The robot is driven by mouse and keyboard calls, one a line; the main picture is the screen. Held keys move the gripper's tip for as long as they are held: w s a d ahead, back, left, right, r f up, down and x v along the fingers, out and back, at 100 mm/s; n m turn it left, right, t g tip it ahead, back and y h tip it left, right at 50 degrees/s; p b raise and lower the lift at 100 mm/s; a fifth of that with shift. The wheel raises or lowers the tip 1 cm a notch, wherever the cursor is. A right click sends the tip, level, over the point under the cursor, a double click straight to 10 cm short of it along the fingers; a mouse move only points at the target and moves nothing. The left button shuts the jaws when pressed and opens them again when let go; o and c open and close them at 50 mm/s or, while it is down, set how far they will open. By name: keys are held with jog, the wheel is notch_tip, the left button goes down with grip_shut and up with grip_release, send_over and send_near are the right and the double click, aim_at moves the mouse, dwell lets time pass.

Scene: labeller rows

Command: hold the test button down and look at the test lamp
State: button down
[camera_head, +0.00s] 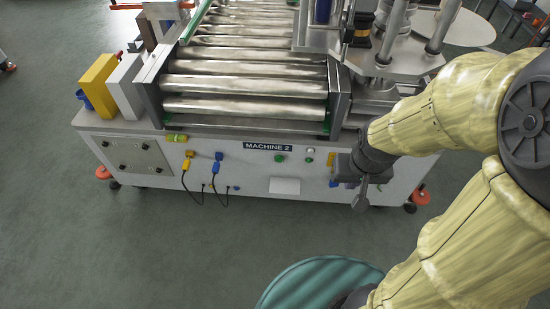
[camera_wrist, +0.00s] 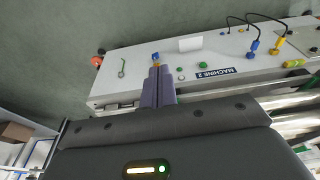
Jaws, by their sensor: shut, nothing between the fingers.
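My gripper (camera_wrist: 159,70) is shut and empty, its two fingers side by side at the front panel of the machine marked MACHINE 2 (camera_head: 200,168). In the wrist view a small yellow-orange part (camera_wrist: 155,65) shows right at the fingertips; whether they touch or press it I cannot tell. In the head view a yellow part (camera_head: 331,158) shows beside my gripper (camera_head: 341,174). A pale round lamp-like part (camera_head: 310,151) and a green button-like part (camera_head: 280,158) sit to its left. None looks clearly lit. No test markings are readable.
A blue part (camera_wrist: 155,55) is on the panel near the fingertips. A grey handle-like part (camera_wrist: 121,68) stands left of it in the wrist view. Yellow (camera_head: 188,155) and blue (camera_head: 218,157) plugs with hanging cables are farther left in the head view. Rollers (camera_head: 245,85) lie above the panel.

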jog(key=shift+s+d, duration=0.1)
jog(key=w+a+f+n+t+y+b, duration=0.1)
jog(key=w+a+f+n+t+b, duration=0.15)
jog(key=w+f+n, duration=0.5)
jog(key=w+a+f+n+t+y+b, duration=0.15)
jog(key=w+a+f+n+b, duration=0.25)
jog(key=w+f, duration=0.7)
jog(key=w+a+f+n+t+y+b, duration=0.1)
jog(key=a+f+n, duration=0.4)
jog(key=f, duration=0.5)
jog(key=w+a+f+n+t+y+b, duration=0.1)
jog(key=a+f+n+t+y+b, duration=0.1)
jog(key=f, duration=0.8)
jog(key=a+n+y+b, duration=0.1)
jog(key=a+n+y, duration=0.1)
jog(key=a+n, duration=0.1)
jog(key=shift+w+a+t+b, duration=0.3)
jog(key=shift+w+a+b, duration=0.05)
jog(key=shift+b, duration=0.05)
jog(key=shift+w+y, duration=0.1)
jog(key=shift+y, duration=0.15)
